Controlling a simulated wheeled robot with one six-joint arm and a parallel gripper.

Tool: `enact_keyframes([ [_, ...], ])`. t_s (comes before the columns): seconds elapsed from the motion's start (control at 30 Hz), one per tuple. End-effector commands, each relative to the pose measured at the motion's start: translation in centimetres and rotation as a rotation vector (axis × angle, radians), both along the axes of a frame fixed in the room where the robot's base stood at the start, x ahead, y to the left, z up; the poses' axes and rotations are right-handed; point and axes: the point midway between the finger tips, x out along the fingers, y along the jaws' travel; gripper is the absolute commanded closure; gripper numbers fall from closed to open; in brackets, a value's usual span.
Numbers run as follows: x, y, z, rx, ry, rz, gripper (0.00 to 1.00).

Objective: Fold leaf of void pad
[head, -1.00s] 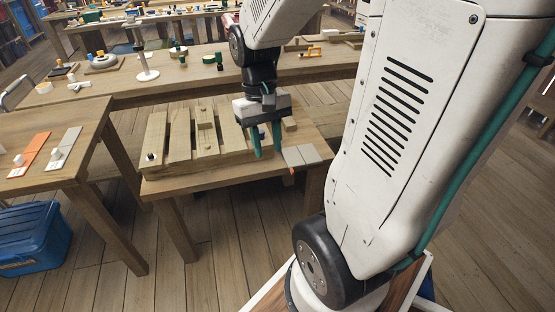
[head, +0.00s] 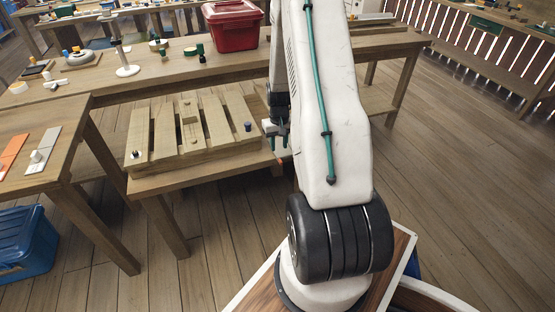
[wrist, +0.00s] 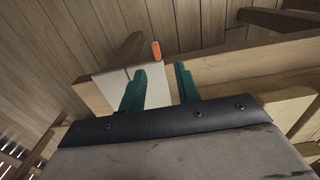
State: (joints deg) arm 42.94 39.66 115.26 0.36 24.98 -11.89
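A flat pale grey pad (wrist: 112,88) with a seam lies at the end of the low wooden table, beneath my gripper in the wrist view. A small orange tab (wrist: 156,50) stands out at its edge. In the head view the orange tab (head: 279,161) shows just below my gripper (head: 276,138), while my arm hides most or all of the pad. In the wrist view my gripper (wrist: 160,75) has its two green fingers apart, with part of the pad seen between them. I see nothing held. I cannot tell whether the fingers touch the pad.
A slatted wooden pallet (head: 190,143) fills most of the low table, left of my gripper. A red lidded box (head: 233,25) sits on the bench behind. The left table (head: 75,130) carries orange and grey panels. A blue bin (head: 28,243) stands on the floor.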

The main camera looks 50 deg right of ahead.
Motion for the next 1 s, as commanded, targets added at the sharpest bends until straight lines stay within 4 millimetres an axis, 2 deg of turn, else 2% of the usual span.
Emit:
enact_keyframes([
  [0.43, -0.3, -0.3, -6.4, 0.002, 0.002, -0.003, 0.67],
  [0.6, -0.3, -0.2, -7.4, 0.002, 0.002, -0.002, 0.67],
  [0.83, -0.2, -0.1, -7.5, 0.001, 0.002, 0.000, 0.67],
  [0.87, -0.2, -0.1, -7.5, 0.001, 0.002, 0.000, 0.70],
  [0.97, -0.2, -0.1, -7.5, 0.001, 0.002, 0.000, 0.98],
  [1.0, -0.2, -0.1, -7.5, 0.001, 0.002, 0.000, 1.00],
])
